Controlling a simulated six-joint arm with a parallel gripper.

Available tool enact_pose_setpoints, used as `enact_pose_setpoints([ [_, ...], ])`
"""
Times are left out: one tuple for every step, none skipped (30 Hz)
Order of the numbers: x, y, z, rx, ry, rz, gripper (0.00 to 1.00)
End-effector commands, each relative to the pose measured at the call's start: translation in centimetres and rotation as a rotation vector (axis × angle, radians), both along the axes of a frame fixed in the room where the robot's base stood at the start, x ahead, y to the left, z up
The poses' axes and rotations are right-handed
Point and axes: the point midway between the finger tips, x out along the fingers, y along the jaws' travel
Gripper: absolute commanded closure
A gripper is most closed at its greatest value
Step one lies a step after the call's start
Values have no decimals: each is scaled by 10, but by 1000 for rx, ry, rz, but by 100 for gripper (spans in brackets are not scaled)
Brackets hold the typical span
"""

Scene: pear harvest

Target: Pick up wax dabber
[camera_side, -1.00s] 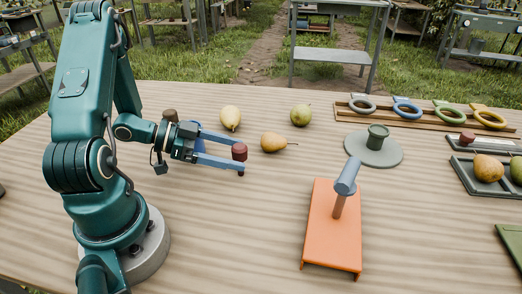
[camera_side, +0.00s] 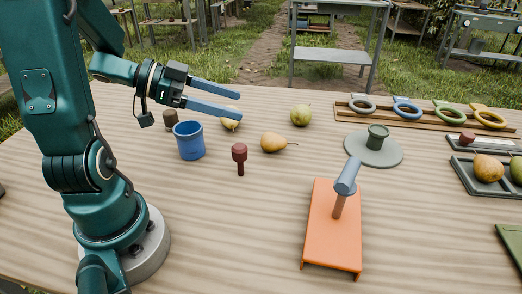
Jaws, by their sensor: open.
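A small tool with a dark red head and a short dark stem, which looks like the wax dabber (camera_side: 240,153), is on the wooden table in front of the arm, head up. My gripper (camera_side: 239,105) is open and empty. Its two blue fingers point right, above and behind the dabber, apart from it. In the picture the fingers pass just in front of a yellow pear (camera_side: 231,124), partly covering it.
A blue cup (camera_side: 190,142) stands left of the dabber, a brown cylinder (camera_side: 170,118) behind it. A pear (camera_side: 273,142) lies close right; a green pear (camera_side: 300,115) is farther back. An orange stand (camera_side: 322,235) holds a grey-blue-headed tool (camera_side: 347,177). The front table is clear.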

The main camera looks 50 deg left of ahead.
Motion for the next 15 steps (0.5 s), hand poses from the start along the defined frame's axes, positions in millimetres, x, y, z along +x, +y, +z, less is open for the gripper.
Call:
enact_pose_setpoints([
  [0,0,8,8,-5,-1,16],
  [0,0,12,10,-4,-1,16],
  [1,1,15,16,-3,1,16],
  [5,7,10,52,-4,12,16],
  [9,13,7,86,-8,22,16],
  [14,20,4,132,-11,34,16],
  [17,26,2,167,-14,44,16],
  [21,31,0,204,-17,53,16],
  [26,39,-3,252,-19,66,16],
  [29,45,-5,291,-21,75,16],
  [33,51,-6,329,-21,84,16],
  [37,60,-9,382,-23,97,16],
  [41,67,-10,424,-21,107,16],
  [45,74,-12,469,-20,117,16],
  [50,84,-14,532,-17,131,16],
])
